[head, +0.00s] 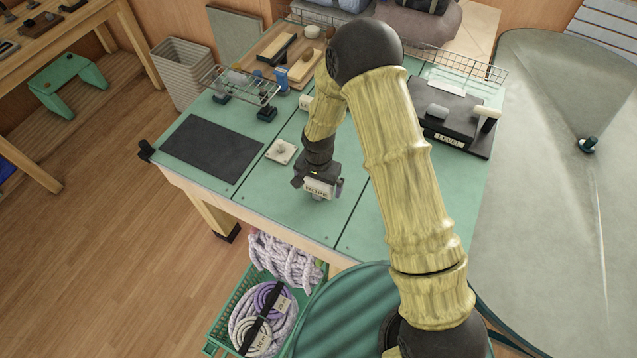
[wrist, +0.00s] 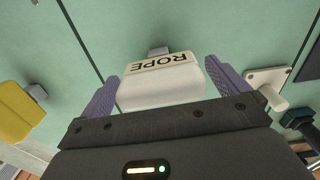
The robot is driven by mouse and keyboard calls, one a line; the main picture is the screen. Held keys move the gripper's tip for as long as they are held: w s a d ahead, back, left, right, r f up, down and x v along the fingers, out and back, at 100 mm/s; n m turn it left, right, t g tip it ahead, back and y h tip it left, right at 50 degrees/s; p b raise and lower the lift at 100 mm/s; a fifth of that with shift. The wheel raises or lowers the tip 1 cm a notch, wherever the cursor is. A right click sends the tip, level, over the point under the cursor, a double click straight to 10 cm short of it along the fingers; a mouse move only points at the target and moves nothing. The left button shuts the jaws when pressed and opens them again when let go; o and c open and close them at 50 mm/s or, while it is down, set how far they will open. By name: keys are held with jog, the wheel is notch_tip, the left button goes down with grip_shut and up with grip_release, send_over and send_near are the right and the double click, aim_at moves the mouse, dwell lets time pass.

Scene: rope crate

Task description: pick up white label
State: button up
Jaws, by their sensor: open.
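The white label (wrist: 162,90) is a rounded white block with a pale strip reading "ROPE" along one edge. In the wrist view it lies between the two purple-grey fingers of my gripper (wrist: 160,80), which are spread apart on either side of it. In the head view the label (head: 319,188) shows just under my gripper (head: 320,190), over the green bench top. A small grey piece (wrist: 158,51) shows beyond the label's lettered edge. The body of the gripper hides part of the label, and I cannot tell whether the fingers touch it.
On the green bench (head: 325,222), a white plate with a knob (head: 282,151) sits left of my gripper, with a dark mat (head: 210,148) beyond. A yellow block (wrist: 18,110) is on the wrist view's left. A green crate of rope (head: 222,320) stands below the bench's front edge.

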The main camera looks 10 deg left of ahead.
jog(key=shift+f, duration=0.95)
jog(key=shift+c, duration=0.4)
jog(key=c, duration=1)
jog(key=shift+r, duration=0.1)
notch_tip(320, 180, up, 10)
jog(key=shift+f+b, duration=0.1)
jog(key=shift+b, duration=0.9)
